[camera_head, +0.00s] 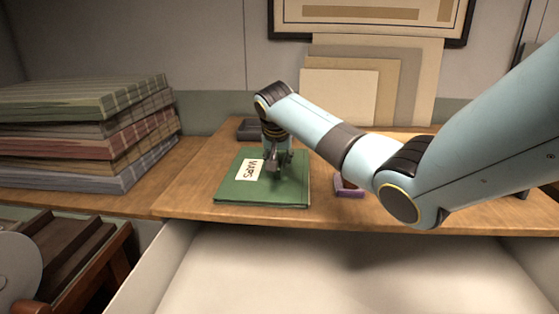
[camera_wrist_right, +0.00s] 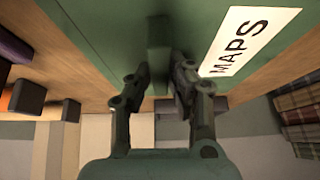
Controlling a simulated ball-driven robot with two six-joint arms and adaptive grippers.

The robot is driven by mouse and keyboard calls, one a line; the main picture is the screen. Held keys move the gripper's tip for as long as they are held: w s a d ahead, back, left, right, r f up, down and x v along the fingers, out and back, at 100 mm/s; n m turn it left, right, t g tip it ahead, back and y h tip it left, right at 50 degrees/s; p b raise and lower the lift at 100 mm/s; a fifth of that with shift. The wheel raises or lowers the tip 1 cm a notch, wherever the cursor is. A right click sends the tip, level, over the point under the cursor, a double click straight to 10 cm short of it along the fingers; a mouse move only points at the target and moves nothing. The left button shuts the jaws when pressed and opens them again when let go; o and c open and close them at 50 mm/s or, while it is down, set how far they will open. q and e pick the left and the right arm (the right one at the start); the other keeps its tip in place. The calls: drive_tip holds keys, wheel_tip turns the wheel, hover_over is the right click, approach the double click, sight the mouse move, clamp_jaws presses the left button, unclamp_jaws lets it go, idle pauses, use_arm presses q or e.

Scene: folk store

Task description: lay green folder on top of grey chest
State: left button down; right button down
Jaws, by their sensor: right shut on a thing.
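The green folder (camera_head: 232,190) with a white "MAPS" label lies flat, apparently on the wooden top (camera_head: 185,192) behind an open pale drawer. It also fills the upper part of the right wrist view (camera_wrist_right: 110,25). My right gripper (camera_head: 277,166) points down over the folder. Its fingers (camera_wrist_right: 160,78) are shut on a raised green grip on the folder, beside the label. No thing is clearly a grey chest; I cannot tell whether the wooden top and drawer belong to it. My left gripper is out of view.
A tall stack of plaid cloths (camera_head: 85,135) stands at the left. A dark box (camera_head: 249,129) sits behind the folder and a purple item (camera_head: 348,188) to its right. The open drawer (camera_head: 330,275) spreads across the front. Pale boards (camera_head: 340,95) lean on the wall.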

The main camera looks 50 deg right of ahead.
drive_tip(key=c, duration=1.2)
unclamp_jaws()
drive_tip(key=p+v, duration=0.1)
drive_tip(key=v, duration=1.1)
